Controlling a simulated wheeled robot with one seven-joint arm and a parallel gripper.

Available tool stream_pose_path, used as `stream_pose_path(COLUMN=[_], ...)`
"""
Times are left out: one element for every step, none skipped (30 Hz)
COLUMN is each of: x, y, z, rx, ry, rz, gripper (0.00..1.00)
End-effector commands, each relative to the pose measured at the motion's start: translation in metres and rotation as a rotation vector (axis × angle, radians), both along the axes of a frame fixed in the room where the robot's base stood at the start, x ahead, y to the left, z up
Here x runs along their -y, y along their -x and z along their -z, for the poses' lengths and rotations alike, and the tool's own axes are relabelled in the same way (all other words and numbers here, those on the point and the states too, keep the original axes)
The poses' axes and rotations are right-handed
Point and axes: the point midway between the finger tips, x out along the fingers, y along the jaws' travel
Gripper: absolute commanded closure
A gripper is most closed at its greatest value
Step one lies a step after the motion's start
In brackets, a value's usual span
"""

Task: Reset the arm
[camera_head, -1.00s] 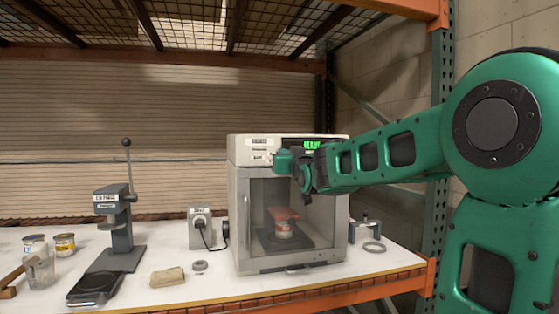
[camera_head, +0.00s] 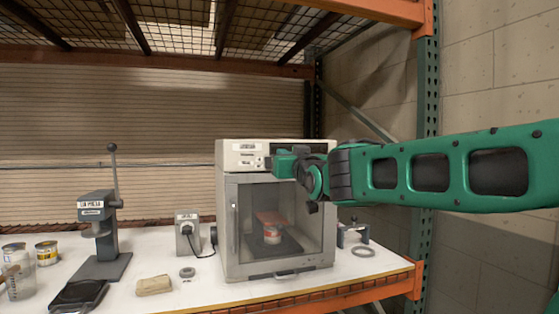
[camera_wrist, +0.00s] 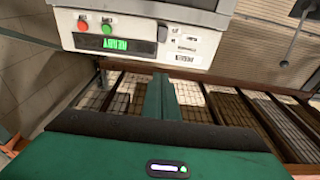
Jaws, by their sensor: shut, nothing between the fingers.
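My green arm reaches in from the right in the head view, level across the front of the cabinet's upper part. My gripper (camera_head: 280,164) is in front of the control panel of the white cabinet (camera_head: 228,156). In the wrist view my gripper's fingers (camera_wrist: 160,95) are together with nothing between them. That view also shows the cabinet's panel (camera_wrist: 135,35) with a red button, a green button and a lit green display, apart from the fingers.
A lever press (camera_head: 98,225) stands at left on the white shelf. A green upright (camera_head: 427,130) stands at right.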

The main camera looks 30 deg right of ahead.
Motion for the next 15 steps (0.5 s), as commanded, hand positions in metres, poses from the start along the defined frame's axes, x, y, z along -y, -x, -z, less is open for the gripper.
stream_pose_path(x=[0.000,0.000,0.000,0.000,0.000,0.000,0.000,0.000,0.000,0.001,0.001,0.003,0.004,0.006,0.010], y=[0.000,0.000,0.000,0.000,0.000,0.000,0.000,0.000,0.000,0.000,0.000,0.001,0.002,0.003,0.006], z=[0.000,0.000,0.000,0.000,0.000,0.000,0.000,0.000,0.000,0.001,0.004,0.010,0.016,0.025,0.041], rx=[0.000,0.000,0.000,0.000,0.000,0.000,0.000,0.000,-0.001,-0.004,-0.012,-0.029,-0.048,-0.076,-0.121], ry=[0.000,0.000,0.000,0.000,0.000,0.000,0.000,0.000,0.000,-0.001,-0.003,-0.008,-0.014,-0.022,-0.035], rz=[0.000,0.000,0.000,0.000,0.000,0.000,0.000,0.000,0.000,0.001,0.002,0.004,0.008,0.012,0.019], gripper=[1.00,1.00,1.00,1.00,1.00,1.00,1.00,1.00,1.00,1.00,1.00,1.00,1.00,1.00,1.00])
